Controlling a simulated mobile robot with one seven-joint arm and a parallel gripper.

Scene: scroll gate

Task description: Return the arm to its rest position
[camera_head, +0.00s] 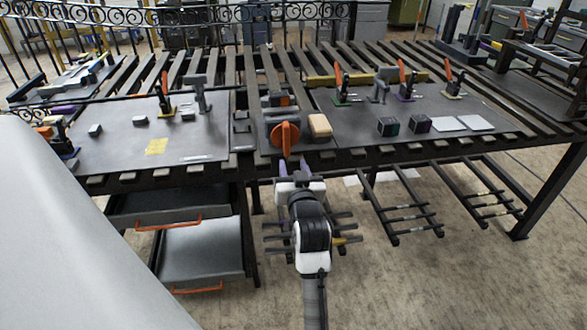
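My arm reaches up from the bottom middle of the head view, with white and black links. My gripper (291,169) is at its far end, in front of the table's front edge and just below an orange round knob or handle (285,139). Its two fingertips look apart, with nothing visible between them. Whether the gripper touches the table edge cannot be told from this view.
A long slatted table (190,168) carries grey plates with clamps, small dark blocks (388,126) and a tan block (320,125). Drawers with orange handles (168,223) hang below at left. Dark racks (405,208) stick out below at right. Open floor lies at front right.

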